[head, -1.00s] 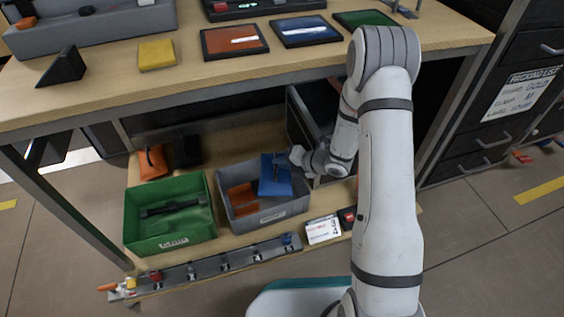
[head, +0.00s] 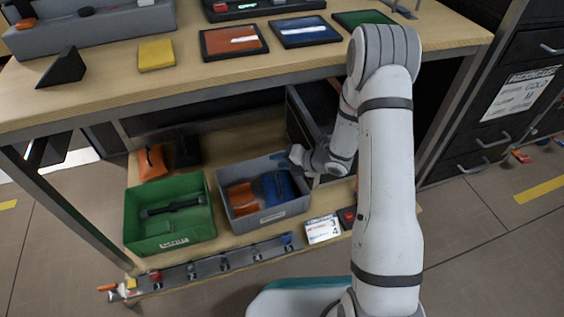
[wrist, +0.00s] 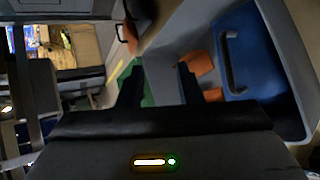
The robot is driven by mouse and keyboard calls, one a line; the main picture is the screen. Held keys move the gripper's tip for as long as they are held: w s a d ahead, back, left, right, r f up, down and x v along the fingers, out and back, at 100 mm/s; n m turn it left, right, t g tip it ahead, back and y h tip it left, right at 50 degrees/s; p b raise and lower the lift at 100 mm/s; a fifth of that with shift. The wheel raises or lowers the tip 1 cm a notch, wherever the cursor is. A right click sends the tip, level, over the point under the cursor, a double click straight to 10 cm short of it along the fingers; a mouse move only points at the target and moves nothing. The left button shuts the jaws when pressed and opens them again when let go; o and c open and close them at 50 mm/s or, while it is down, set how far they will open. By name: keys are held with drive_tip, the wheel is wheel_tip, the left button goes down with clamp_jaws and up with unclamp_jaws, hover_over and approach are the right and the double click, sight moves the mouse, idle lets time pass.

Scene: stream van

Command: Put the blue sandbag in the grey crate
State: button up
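The blue sandbag (head: 282,187) lies inside the grey crate (head: 268,217), at its right side, next to an orange sandbag (head: 241,195). In the wrist view the blue sandbag (wrist: 257,55) shows its dark handle and lies to the right of my fingers, within the crate wall (wrist: 296,40). My gripper (head: 291,160) is over the crate's back right part. In the wrist view my gripper (wrist: 160,82) has its two dark fingers apart with nothing held between them. The fingertips are too small to make out in the head view.
A green crate (head: 158,237) holding a black item stands left of the grey crate. An orange bag (head: 151,162) and a black bag sit behind it. The tabletop (head: 110,90) overhangs this lower shelf. A rail with small coloured items (head: 215,266) runs along the front.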

drive_tip(key=s+d+r+m+t+h+p, duration=0.1)
drive_tip(key=s+d+r+m+h+p, duration=0.15)
drive_tip(key=d+r+m+h, duration=0.45)
drive_tip(key=s+d+r+m+h+p, duration=0.2)
drive_tip(key=s+d+r+m+h, duration=0.15)
drive_tip(key=d+r+m, duration=0.8)
drive_tip(key=s+a+r+m+g, duration=0.2)
drive_tip(key=s+r+m, duration=0.3)
drive_tip(key=s, duration=0.5)
drive_tip(key=s+a+r+m+g, duration=0.3)
drive_tip(key=s+r+m, duration=0.2)
drive_tip(key=s+m, duration=0.4)
drive_tip(key=shift+s+a+g, duration=0.2)
drive_tip(key=shift+s+g, duration=0.2)
drive_tip(key=shift+s, duration=0.15)
